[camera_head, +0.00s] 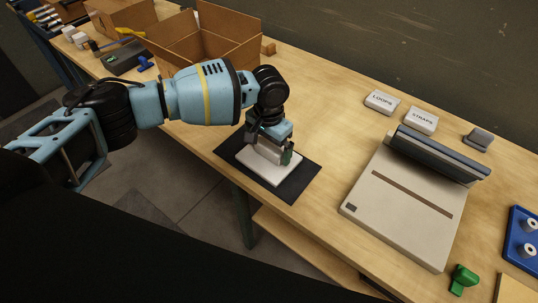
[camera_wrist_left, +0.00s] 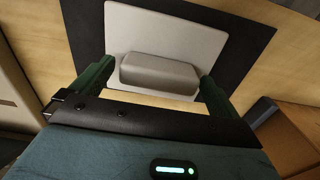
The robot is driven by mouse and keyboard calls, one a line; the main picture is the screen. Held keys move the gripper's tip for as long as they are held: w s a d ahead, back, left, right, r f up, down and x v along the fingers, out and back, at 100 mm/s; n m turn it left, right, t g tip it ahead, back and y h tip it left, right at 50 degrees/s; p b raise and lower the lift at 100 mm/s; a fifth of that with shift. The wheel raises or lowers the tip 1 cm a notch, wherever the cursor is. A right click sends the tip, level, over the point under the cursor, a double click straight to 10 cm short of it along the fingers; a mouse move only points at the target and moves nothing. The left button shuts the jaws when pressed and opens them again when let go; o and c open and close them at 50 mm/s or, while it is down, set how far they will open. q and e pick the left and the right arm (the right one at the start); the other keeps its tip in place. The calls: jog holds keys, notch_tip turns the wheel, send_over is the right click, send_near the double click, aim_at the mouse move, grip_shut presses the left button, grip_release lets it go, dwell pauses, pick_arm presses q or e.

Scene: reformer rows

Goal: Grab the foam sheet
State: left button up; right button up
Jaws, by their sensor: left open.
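A thin pale grey sheet (camera_head: 275,175) with a raised grey block (camera_wrist_left: 160,70) on top lies on a dark mat (camera_head: 307,172) near the table's front edge. I take the pale sheet as the foam sheet; its material cannot be told. The sheet also shows in the left wrist view (camera_wrist_left: 165,35), on the dark mat (camera_wrist_left: 262,32). My left gripper (camera_head: 272,156) is right over it, open, with a green finger at either end of the block. In the left wrist view the gripper (camera_wrist_left: 157,76) has the block between its fingertips; contact cannot be told. My right gripper is not in view.
An open cardboard box (camera_head: 205,45) stands behind my left arm. A beige device with a raised dark lid (camera_head: 405,205) stands to the right. White blocks marked LOOPS (camera_head: 382,102) and STRAPS (camera_head: 421,121) lie behind it. A green piece (camera_head: 463,280) is at the front right.

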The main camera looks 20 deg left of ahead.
aim_at(269, 145)
pick_arm(q)
jog(key=shift+c, duration=0.4)
jog(key=c, duration=0.8)
jog(key=shift+r, duration=0.1)
jog(key=shift+r, duration=0.55)
notch_tip(269, 145, up, 2)
jog(key=shift+r, duration=0.1)
jog(key=s+d, duration=0.3)
jog(key=d, duration=0.1)
jog(key=s+d+r, duration=0.1)
jog(key=s+d, duration=0.3)
jog(key=s+d+p, duration=0.1)
jog(key=s+d, duration=0.2)
jog(key=d, duration=0.1)
jog(key=shift+s+d+r, duration=0.15)
jog(key=shift+r, duration=0.1)
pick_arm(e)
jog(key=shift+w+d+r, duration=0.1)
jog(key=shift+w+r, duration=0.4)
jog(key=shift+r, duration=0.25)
